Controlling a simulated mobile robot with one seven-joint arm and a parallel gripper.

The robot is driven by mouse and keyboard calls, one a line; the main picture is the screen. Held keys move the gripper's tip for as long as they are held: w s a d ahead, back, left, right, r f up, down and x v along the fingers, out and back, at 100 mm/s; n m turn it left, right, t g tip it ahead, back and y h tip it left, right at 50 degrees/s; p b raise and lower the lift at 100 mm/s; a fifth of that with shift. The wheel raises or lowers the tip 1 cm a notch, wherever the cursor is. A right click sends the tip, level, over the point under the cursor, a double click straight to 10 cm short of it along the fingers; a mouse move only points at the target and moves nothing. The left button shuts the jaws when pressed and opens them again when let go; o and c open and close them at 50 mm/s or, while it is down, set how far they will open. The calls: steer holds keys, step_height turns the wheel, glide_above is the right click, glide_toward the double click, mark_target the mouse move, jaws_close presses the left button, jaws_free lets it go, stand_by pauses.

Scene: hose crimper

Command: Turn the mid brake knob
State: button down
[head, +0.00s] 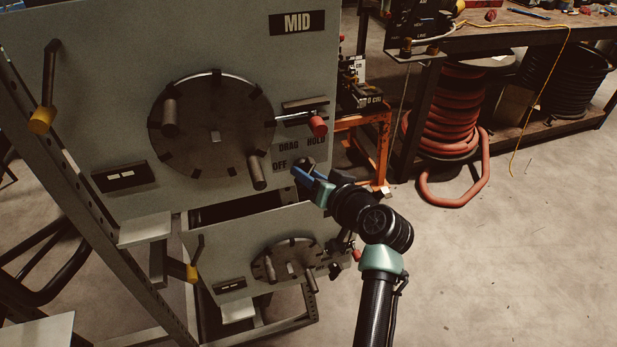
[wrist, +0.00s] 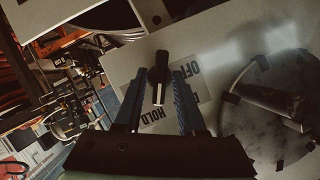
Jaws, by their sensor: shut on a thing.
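The mid brake knob (wrist: 158,72) is black with a white pointer line, on the grey panel marked MID (head: 100,120). In the wrist view it stands between the two blue fingers of my gripper (wrist: 160,88), which are shut on it. The pointer's white line points down toward the HOLD label (wrist: 152,114), and the OFF label lies to its right. In the head view my gripper (head: 304,174) is at the panel's lower right, beside the DRAG, HOLD and OFF lettering. The knob is partly hidden by the gripper there.
A round dark disc (head: 213,140) with pegs sits left of the knob. A red-tipped lever (head: 318,126) sticks out just above my gripper. A smaller panel (head: 225,258) with a similar disc is below. Open floor (head: 480,270) lies to the right.

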stand_by(0.4)
steer(key=c, duration=0.8)
jaws_free()
steer(key=shift+s, duration=0.15)
steer(key=v, duration=1.2)
steer(key=shift+s+d, duration=0.3)
